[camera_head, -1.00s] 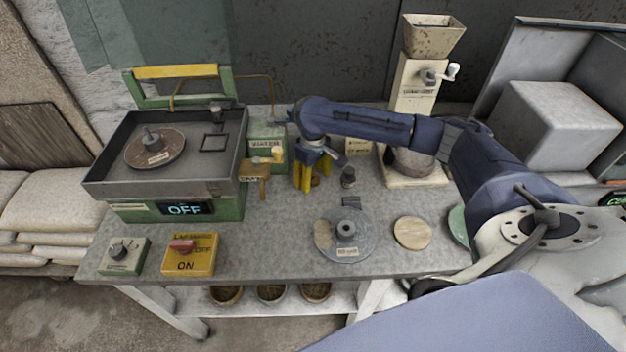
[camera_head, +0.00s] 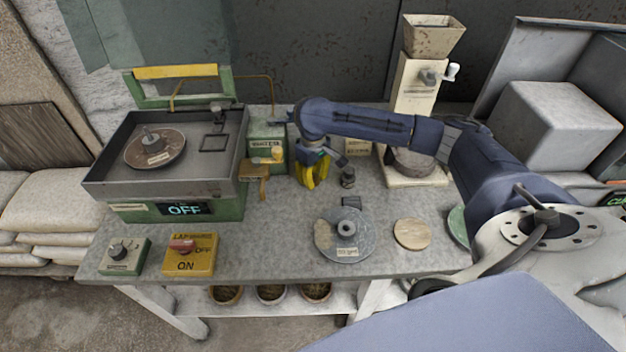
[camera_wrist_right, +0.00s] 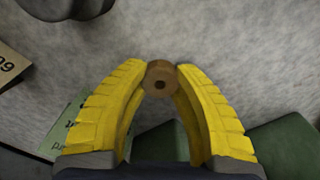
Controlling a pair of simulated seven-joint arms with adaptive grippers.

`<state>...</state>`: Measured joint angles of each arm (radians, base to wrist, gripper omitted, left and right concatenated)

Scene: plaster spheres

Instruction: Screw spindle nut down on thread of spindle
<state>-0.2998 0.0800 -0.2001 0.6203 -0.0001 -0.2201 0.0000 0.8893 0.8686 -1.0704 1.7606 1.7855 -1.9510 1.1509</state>
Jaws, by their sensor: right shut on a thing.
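The spindle nut (camera_wrist_right: 160,82) is a small brown ring with a dark central hole. In the right wrist view it sits between the yellow fingertips of my right gripper (camera_head: 310,184), which is shut on it. In the head view the gripper points down at the tabletop, right of the green machine, and its fingers hide the nut. I cannot tell whether the nut touches the table. A grey upright spindle (camera_head: 150,137) stands in the middle of a brown disc (camera_head: 171,151) inside the machine's tray. Its thread is too small to make out. My left gripper is not in view.
The tray rim (camera_head: 150,190) surrounds the brown disc. A wooden tap-like piece (camera_head: 254,172) juts out beside the machine. A dark small cylinder (camera_head: 347,178) stands right of my gripper. A grey disc (camera_head: 326,240) and wooden round (camera_head: 412,233) lie in front.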

